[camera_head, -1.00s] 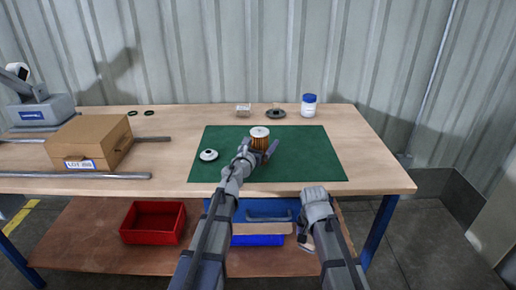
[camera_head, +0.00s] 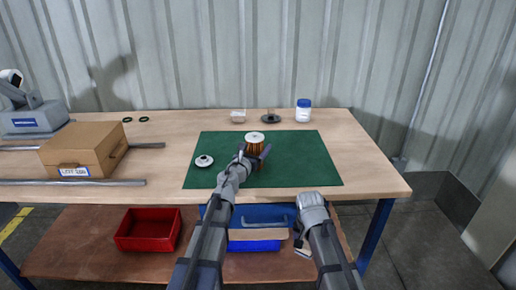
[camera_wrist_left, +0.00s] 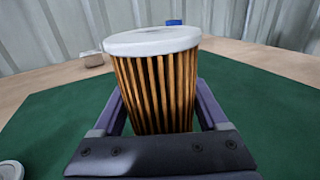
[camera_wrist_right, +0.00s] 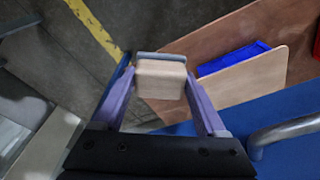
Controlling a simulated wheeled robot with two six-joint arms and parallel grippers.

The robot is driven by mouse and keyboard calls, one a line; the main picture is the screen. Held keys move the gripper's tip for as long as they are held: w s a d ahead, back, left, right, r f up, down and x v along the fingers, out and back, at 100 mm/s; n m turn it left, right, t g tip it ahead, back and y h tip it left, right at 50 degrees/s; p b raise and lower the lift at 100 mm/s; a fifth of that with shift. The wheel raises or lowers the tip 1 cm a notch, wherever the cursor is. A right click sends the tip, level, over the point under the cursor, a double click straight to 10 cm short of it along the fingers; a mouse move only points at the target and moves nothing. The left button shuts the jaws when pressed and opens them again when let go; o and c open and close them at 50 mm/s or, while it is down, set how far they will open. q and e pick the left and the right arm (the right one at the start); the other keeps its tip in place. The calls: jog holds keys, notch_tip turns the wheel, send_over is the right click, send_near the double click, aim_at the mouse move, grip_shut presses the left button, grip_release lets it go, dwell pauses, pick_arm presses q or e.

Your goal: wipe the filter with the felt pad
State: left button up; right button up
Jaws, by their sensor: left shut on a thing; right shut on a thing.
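The filter (camera_head: 254,145) is a pleated orange-brown cylinder with a white top cap, upright over the green mat (camera_head: 305,170). My left gripper (camera_head: 256,158) is shut around its sides. In the left wrist view the filter (camera_wrist_left: 155,85) stands between the two fingers, its lower end hidden by the gripper. My right gripper (camera_wrist_right: 162,100) is shut on the felt pad (camera_wrist_right: 160,78), a pale block with a grey layer at its far side. The right gripper is in front of the table, below the tabletop's level and well apart from the filter.
A white round cap (camera_head: 204,161) lies on the mat's left part. A blue-lidded jar (camera_head: 303,111), a dark disc (camera_head: 271,119) and a small box (camera_head: 238,116) stand behind the mat. A cardboard box (camera_head: 82,150) is at left. Red (camera_head: 148,230) and blue (camera_head: 256,240) bins are below.

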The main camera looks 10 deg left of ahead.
pick_arm(q)
jog(key=o, duration=1.3)
jog(key=s, duration=0.4)
jog(key=s+a, duration=0.1)
jog(key=s, duration=0.3)
jog(key=s+a, duration=0.1)
jog(key=s, duration=0.3)
jog(key=shift+w, duration=0.15)
jog(key=w, duration=0.4)
jog(key=w+d, duration=0.1)
jog(key=w, duration=0.3)
jog(key=w+d, duration=0.1)
jog(key=w, duration=0.2)
jog(key=shift+w, duration=0.4)
jog(key=shift+s, duration=0.25)
jog(key=shift+w, duration=0.1)
